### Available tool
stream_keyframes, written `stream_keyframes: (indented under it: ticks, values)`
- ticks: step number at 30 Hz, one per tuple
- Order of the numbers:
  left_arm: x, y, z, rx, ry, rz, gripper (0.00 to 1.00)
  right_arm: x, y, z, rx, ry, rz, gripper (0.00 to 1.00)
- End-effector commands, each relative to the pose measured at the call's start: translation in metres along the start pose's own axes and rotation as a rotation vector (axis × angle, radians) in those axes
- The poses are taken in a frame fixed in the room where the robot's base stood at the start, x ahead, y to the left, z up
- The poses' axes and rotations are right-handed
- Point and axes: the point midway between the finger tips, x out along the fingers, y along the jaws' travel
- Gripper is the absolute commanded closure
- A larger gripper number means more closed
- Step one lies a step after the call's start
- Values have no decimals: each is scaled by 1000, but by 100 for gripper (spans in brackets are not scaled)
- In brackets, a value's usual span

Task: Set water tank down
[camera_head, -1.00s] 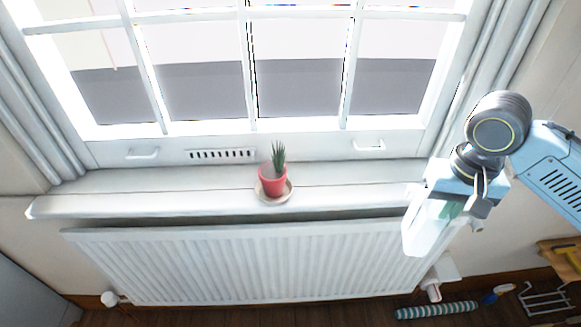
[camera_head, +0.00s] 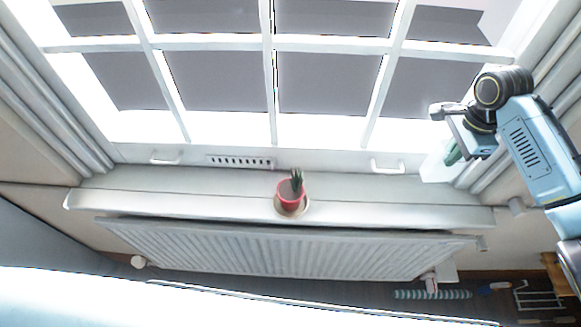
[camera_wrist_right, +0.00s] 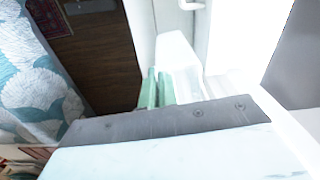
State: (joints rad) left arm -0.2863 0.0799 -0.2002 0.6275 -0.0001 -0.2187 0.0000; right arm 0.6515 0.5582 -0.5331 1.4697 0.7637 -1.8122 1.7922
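The water tank (camera_head: 434,168) is a pale, see-through white box at the right end of the window sill (camera_head: 385,190). My right gripper (camera_head: 456,148) is at its upper right side and appears shut on it. A green part shows between the tank and the gripper. In the right wrist view the tank (camera_wrist_right: 178,52) is a bright white shape beyond the gripper's dark edge. Glare washes out its outline. I cannot tell whether its bottom touches the sill. My left gripper is not in view.
A red pot with a spiky plant (camera_head: 290,194) stands on a saucer at the sill's middle. The sill between pot and tank is clear. Window handles (camera_head: 387,166) stick out behind. A white radiator (camera_head: 280,250) is below; a striped roll (camera_head: 432,294) lies on the floor.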

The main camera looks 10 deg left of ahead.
Motion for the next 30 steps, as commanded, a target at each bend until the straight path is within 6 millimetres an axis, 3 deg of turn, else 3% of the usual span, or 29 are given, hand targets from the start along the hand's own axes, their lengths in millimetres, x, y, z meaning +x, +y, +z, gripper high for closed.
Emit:
stream_keyframes:
  ticks: [3, 11, 19, 30]
  values:
    - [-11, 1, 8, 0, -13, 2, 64, 0, 3, -7, 79, -1, 1, 100]
    - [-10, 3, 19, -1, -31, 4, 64, 4, 4, -9, 101, 0, 0, 100]
    - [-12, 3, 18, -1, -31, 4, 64, 49, 4, -9, 100, 1, 2, 100]
    - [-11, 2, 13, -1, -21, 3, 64, 93, 4, -9, 98, 0, 1, 100]
